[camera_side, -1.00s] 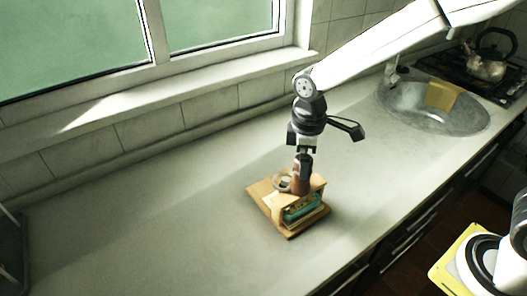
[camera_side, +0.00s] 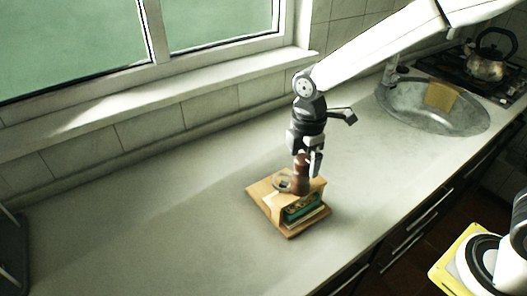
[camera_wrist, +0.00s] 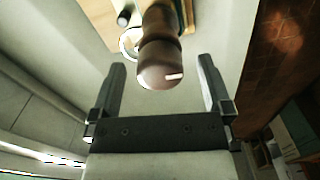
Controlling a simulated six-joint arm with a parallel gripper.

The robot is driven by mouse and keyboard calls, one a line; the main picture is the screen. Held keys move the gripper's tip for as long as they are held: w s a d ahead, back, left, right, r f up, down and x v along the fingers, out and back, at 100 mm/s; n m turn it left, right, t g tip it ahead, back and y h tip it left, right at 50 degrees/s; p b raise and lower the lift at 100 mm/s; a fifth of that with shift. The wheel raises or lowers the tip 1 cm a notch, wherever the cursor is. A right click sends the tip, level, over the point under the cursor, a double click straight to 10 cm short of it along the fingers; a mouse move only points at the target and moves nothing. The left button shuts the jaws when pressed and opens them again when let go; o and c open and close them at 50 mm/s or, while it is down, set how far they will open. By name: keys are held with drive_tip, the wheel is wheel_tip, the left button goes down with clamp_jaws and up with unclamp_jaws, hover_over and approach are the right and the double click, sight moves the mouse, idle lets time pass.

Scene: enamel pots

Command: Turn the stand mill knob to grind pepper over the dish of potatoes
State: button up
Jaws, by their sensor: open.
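The stand mill, with a dark brown rounded knob (camera_side: 301,174), stands upright on a light wooden stand (camera_side: 262,192) in the middle of the counter. In the wrist view the knob (camera_wrist: 160,66) appears large, between the two fingers. My gripper (camera_side: 306,160) points down over the mill. Its fingers (camera_wrist: 161,72) are open, one on each side of the knob, with a visible gap on both sides. A green dish (camera_side: 303,207) sits low at the front of the stand. Its contents are too small to make out.
A pale ring (camera_side: 283,183) sits beside the mill on the stand. The counter (camera_side: 150,240) is clear to the left. A round sink (camera_side: 420,110) with a yellow cloth (camera_side: 443,95) and a kettle (camera_side: 489,65) on a stove are at the far right.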

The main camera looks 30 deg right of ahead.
drive_tip(key=c, duration=1.2)
drive_tip(key=shift+o, duration=0.2)
drive_tip(key=m, duration=1)
drive_tip(key=shift+m, duration=0.4)
